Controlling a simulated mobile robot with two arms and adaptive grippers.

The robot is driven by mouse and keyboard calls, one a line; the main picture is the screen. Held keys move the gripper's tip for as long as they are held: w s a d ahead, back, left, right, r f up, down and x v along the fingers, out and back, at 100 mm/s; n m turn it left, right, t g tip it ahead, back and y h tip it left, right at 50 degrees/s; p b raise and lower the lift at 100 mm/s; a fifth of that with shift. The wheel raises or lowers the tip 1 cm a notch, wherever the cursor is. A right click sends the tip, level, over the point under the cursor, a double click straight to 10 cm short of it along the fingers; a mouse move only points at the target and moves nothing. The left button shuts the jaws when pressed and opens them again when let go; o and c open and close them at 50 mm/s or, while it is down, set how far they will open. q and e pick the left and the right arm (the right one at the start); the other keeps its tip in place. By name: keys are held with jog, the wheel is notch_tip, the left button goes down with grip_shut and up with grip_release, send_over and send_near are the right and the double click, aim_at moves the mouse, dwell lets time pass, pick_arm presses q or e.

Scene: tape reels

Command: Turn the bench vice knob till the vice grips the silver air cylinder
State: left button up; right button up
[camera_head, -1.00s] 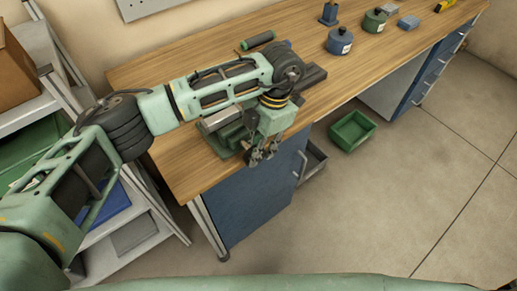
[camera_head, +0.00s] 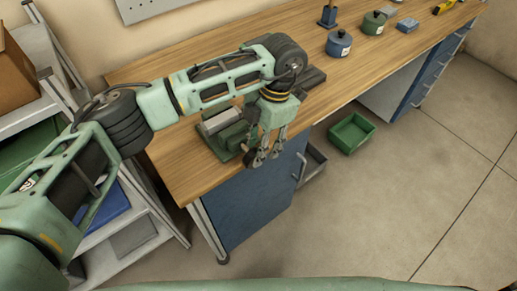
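The green bench vice (camera_head: 226,143) stands at the front edge of the wooden bench, under my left forearm. The silver air cylinder (camera_head: 221,121) lies at the top of the vice, partly hidden by my arm; I cannot tell whether the jaws touch it. The dark round vice knob (camera_head: 250,159) shows at the vice's front, just left of my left gripper's fingers. My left gripper (camera_head: 267,160) points down in front of the bench edge, its fingers apart with a gap between them and nothing visible held. It overlaps the knob's edge in this view; contact is unclear. My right gripper is out of view.
A green bin (camera_head: 351,133) lies on the floor. A shelf rack (camera_head: 135,235) stands at left. Floor in front is clear.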

pick_arm(q)
jog(key=v, duration=1)
jog(key=shift+s+f, duration=0.1)
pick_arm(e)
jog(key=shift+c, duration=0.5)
